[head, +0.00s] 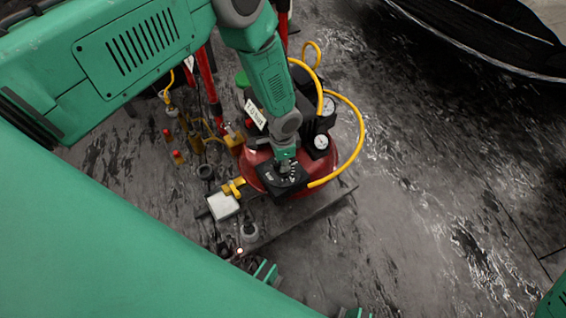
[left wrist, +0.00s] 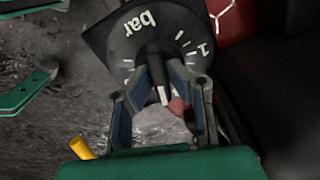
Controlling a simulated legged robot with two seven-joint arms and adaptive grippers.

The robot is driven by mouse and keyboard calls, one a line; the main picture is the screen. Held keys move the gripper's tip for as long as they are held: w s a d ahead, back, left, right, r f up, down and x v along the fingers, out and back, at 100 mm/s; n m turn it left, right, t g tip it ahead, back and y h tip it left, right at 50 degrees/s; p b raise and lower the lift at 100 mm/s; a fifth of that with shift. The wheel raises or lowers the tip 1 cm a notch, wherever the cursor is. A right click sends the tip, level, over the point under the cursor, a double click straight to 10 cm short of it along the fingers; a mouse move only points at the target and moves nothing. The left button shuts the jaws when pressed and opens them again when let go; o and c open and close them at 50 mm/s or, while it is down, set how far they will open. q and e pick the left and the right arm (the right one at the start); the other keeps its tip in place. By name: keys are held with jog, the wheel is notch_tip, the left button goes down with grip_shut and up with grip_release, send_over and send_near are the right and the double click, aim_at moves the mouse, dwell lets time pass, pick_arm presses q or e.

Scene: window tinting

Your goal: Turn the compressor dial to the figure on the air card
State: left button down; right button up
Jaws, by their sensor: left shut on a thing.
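The compressor (head: 262,170) is a red tank with black fittings and a yellow hose, in the middle of the head view. Its black dial plate (head: 270,182) is on the near side; in the left wrist view the plate (left wrist: 122,32) shows "bar", white ticks and a 1. My left gripper (head: 285,165) is over the dial. In the left wrist view my left gripper (left wrist: 163,95) is shut on the dial knob (left wrist: 157,72), whose white pointer line shows between the fingers. A white card (head: 256,115) stands behind the arm; its writing is too small to read.
Two round gauges, one of them the lower gauge (head: 320,142), sit right of my arm. The yellow hose (head: 358,130) loops out at the right. Brass fittings and red-capped parts (head: 178,156) stand at the left. The dark floor (head: 430,220) is clear at the right.

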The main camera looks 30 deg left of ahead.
pick_arm(q)
jog(key=shift+s+a, duration=0.15)
jog(key=shift+a, duration=0.1)
dwell(0.6)
jog(key=c, duration=1.5)
grip_release()
jog(key=shift+d, duration=0.1)
notch_tip(320, 180, up, 12)
jog(key=shift+c, duration=0.2)
